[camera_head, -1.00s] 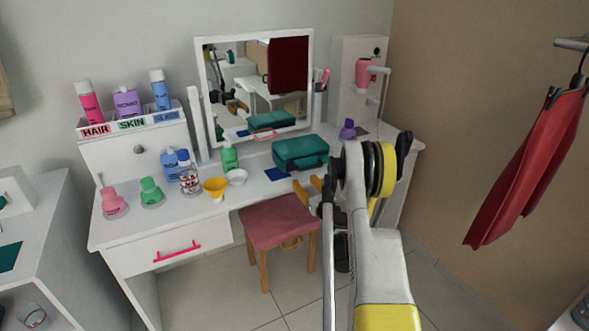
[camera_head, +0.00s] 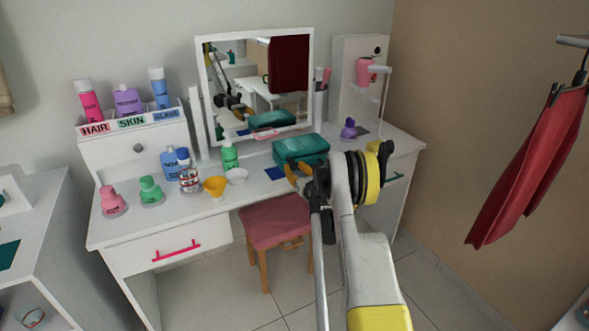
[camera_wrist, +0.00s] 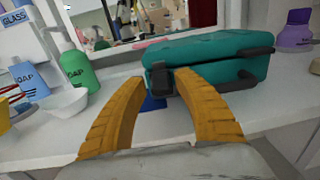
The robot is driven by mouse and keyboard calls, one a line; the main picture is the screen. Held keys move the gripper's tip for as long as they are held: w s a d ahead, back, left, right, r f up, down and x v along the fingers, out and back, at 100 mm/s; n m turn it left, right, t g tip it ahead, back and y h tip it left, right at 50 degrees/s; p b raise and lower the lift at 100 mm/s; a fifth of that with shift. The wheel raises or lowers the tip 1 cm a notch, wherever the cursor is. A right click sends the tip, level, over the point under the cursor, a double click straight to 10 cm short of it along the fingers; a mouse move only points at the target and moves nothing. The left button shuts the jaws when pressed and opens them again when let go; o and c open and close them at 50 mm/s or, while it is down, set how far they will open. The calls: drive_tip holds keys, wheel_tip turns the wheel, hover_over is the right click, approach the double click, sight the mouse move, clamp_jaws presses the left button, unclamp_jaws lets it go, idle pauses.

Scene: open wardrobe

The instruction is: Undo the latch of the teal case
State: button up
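The teal case (camera_head: 303,146) lies closed on the white vanity table in front of the mirror. In the head view my gripper (camera_head: 296,176) is close to the case's front, partly covered by my arm.
A blue cloth or card (camera_head: 275,173) lies left of the case. A green soap bottle (camera_head: 230,155) and a white bowl (camera_head: 237,176) stand further left, a purple bottle (camera_head: 348,129) to the right. A pink stool (camera_head: 275,222) is below the table edge.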

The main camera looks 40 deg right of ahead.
clamp_jaws()
drive_tip(key=shift+s+a+f+t+h, duration=0.1)
drive_tip(key=shift+s+f+t+h, duration=0.15)
drive_tip(key=shift+t, duration=0.3)
drive_tip(key=shift+f+t+h, duration=0.15)
drive_tip(key=shift+f+t, duration=0.15)
drive_tip(key=shift+t, duration=0.25)
drive_tip(key=shift+s+f+t, duration=0.15)
drive_tip(key=shift+t, duration=0.25)
drive_tip(key=shift+o, duration=2.2)
unclamp_jaws()
drive_tip(key=v, duration=0.7)
drive_tip(key=shift+s, duration=0.25)
